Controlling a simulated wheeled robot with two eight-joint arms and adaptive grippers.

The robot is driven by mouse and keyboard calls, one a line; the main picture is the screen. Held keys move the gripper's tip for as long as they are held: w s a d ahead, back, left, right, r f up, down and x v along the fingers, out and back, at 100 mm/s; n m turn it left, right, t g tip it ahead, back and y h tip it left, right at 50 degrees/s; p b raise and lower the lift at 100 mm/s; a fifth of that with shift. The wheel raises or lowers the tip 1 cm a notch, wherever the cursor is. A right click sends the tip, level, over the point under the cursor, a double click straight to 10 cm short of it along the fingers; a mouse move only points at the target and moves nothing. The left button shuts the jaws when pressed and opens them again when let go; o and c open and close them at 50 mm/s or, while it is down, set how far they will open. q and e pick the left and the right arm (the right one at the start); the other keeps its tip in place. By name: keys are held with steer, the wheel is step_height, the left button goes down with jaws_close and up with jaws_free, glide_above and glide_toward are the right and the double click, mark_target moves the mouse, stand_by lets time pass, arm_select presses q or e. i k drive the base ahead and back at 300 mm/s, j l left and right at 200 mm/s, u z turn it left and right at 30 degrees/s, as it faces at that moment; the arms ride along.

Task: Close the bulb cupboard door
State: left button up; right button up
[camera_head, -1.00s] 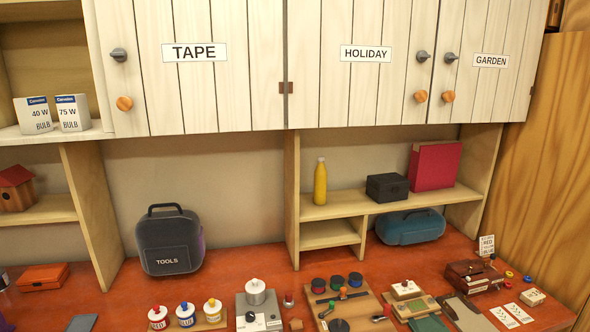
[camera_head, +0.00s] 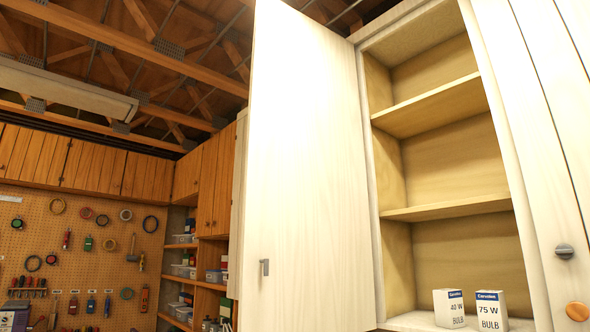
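The bulb cupboard door (camera_head: 305,170) stands wide open, swung out to the left of its cupboard. Its plain pale inner face is toward me, with a small grey metal piece (camera_head: 265,267) low near its left edge. The open cupboard (camera_head: 455,150) shows bare wooden shelves. Two white bulb boxes, one marked 40 W (camera_head: 449,308) and one marked 75 W (camera_head: 490,310), stand on its bottom shelf. Neither of my grippers is in view.
A closed white plank door with a grey latch (camera_head: 564,251) and a round wooden knob (camera_head: 577,311) is at the right. A pegboard (camera_head: 80,250) with hanging tools is at the far left, beside shelves with bins (camera_head: 185,270). Roof beams run overhead.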

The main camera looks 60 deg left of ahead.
mark_target(305, 209)
steer(key=k+j, duration=0.1)
steer(key=j, duration=1)
steer(key=k+j, duration=0.15)
steer(key=j, duration=1)
steer(key=k+j, duration=0.15)
steer(key=j, duration=0.4)
steer(key=k+j, duration=0.1)
steer(key=j, duration=1.05)
steer(key=k+z, duration=0.05)
